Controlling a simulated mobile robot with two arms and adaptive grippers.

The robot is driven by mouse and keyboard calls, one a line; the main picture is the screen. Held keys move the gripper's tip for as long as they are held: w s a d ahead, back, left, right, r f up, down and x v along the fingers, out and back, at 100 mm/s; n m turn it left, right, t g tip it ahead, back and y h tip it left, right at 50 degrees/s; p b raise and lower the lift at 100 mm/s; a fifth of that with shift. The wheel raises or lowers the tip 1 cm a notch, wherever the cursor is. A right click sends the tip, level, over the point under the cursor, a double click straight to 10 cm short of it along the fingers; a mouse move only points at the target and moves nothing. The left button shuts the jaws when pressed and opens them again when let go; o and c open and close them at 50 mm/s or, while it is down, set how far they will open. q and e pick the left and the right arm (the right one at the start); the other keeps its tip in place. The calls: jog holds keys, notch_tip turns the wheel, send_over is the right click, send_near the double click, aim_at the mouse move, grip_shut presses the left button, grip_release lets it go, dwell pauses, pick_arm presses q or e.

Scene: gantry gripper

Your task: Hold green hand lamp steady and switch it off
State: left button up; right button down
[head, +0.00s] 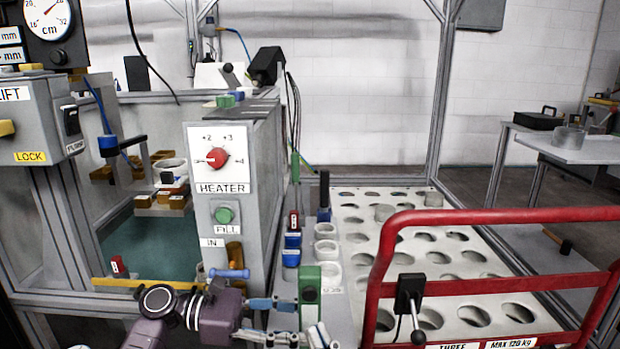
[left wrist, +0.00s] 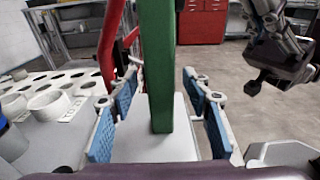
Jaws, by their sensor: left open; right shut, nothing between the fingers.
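The green hand lamp (head: 309,281) stands upright near the lower middle of the head view, with a small dark patch on its face. In the left wrist view the lamp (left wrist: 157,60) is a tall green bar, its top cut off. My left gripper (head: 294,320) reaches in from the left and is open. Its blue-padded fingers lie on either side of the lamp, with gaps visible in the left wrist view (left wrist: 160,112). The lamp's switch state cannot be made out.
A red guard rail (head: 480,216) stands right of the lamp, with a black lever box (head: 408,288) on it. A grey panel with round holes (head: 440,245) lies behind it. The heater cabinet (head: 214,240) is to the left. Several small cups and blue blocks stand behind the lamp.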

pick_arm(q)
jog(key=a+r, duration=0.1)
jog(key=a, duration=1)
jog(key=shift+a, duration=0.15)
